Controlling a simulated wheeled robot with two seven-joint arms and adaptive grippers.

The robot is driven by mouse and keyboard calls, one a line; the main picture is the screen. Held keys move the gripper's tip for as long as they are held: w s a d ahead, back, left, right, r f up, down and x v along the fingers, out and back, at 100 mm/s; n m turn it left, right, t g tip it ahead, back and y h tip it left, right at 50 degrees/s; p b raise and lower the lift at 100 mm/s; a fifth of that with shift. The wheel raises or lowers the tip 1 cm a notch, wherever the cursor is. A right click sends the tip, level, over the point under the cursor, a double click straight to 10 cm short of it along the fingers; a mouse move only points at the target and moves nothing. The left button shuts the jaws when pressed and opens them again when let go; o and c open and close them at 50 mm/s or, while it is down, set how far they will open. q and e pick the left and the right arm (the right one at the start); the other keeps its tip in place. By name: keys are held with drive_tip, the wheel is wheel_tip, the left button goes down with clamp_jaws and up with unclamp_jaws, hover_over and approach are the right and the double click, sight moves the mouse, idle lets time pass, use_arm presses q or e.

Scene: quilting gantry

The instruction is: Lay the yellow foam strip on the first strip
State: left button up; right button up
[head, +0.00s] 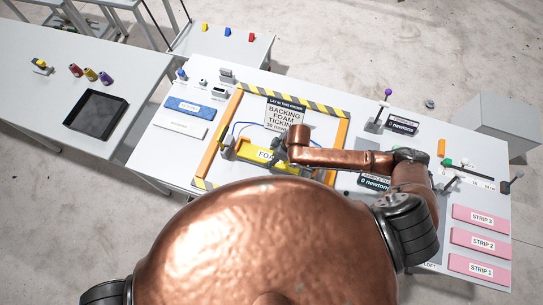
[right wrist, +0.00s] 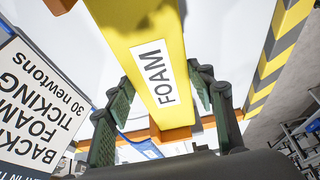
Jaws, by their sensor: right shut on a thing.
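The yellow foam strip (head: 246,151), labelled FOAM, is inside the striped frame (head: 207,148) on the white table, at its near side. My right gripper (head: 277,151) is shut on the strip from above, near its right part. In the right wrist view the yellow strip (right wrist: 146,35) runs between the two dark fingers (right wrist: 165,100). I cannot tell whether the strip touches a surface below. No first strip shows clearly under it; that area is hidden by the foam and my arm. My left gripper is not in view.
A sign (head: 286,113) reads backing, foam, ticking, 30 newtons. A blue bar (head: 190,107) and a white bar (head: 180,126) lie left of the frame. Pink strips labelled STRIP 1 (head: 480,269), STRIP 2 (head: 480,243) and STRIP 3 (head: 481,219) lie at right. Posts and a display stand right of the frame.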

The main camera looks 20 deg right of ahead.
drive_tip(key=o, duration=0.9)
drive_tip(key=shift+w, duration=0.1)
drive_tip(key=v, duration=1.2)
drive_tip(key=shift+f, duration=0.1)
